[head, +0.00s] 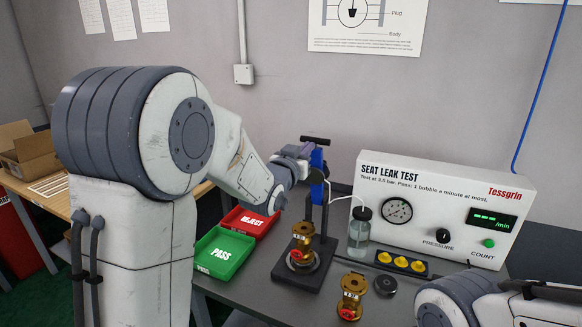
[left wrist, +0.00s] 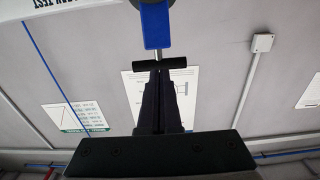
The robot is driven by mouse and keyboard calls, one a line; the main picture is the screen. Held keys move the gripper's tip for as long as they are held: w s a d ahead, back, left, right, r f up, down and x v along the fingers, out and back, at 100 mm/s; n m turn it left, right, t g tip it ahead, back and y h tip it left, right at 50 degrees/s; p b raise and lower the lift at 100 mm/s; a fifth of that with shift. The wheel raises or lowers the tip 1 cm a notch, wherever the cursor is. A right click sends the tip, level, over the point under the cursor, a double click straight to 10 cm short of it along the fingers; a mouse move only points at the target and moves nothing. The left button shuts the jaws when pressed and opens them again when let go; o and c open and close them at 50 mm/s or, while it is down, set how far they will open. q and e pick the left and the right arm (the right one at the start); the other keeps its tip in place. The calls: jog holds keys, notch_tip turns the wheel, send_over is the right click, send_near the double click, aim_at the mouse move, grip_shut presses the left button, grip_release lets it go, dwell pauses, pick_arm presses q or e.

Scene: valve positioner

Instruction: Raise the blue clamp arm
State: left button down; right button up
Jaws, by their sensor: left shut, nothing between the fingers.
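The blue clamp arm (head: 317,178) is on the black test stand (head: 324,235), standing about upright in the head view. A black crossbar handle (head: 315,140) is at its top. The left wrist view shows the blue arm (left wrist: 155,25) with a metal rod leading to the black crossbar (left wrist: 165,64). My left gripper (head: 306,150) is shut and empty, its fingertips (left wrist: 160,74) right at the crossbar; I cannot tell whether they touch it. A brass valve (head: 303,236) sits on the stand below the clamp. My right gripper is out of view; only my right arm shows, lower right.
A white seat leak test box (head: 440,208) stands behind at right, with a bottle (head: 359,232) beside it. Another brass valve (head: 351,297) and a tray with yellow parts (head: 401,263) are in front. Red reject (head: 249,221) and green pass (head: 223,254) trays lie left.

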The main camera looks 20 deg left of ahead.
pick_arm(q)
jog(key=s+a+b, duration=0.1)
jog(key=s+b, duration=0.1)
jog(key=s, duration=0.9)
jog(key=s+d+f+m+g+h+p, duration=0.1)
jog(key=s+d+f+m+g+p, duration=0.15)
jog(key=s+d+f+g, duration=0.9)
jog(key=s+d+f+m+g, duration=0.1)
jog(key=s+f+m+g, duration=0.1)
jog(key=s, duration=0.7)
jog(key=s+d+f+m+g+y, duration=0.1)
jog(key=s+f+g, duration=0.3)
jog(key=s, duration=0.6)
jog(key=shift+s+d+m+g+y+p, duration=0.25)
jog(key=shift+d+m+g+y+p, duration=0.1)
jog(key=shift+d, duration=0.1)
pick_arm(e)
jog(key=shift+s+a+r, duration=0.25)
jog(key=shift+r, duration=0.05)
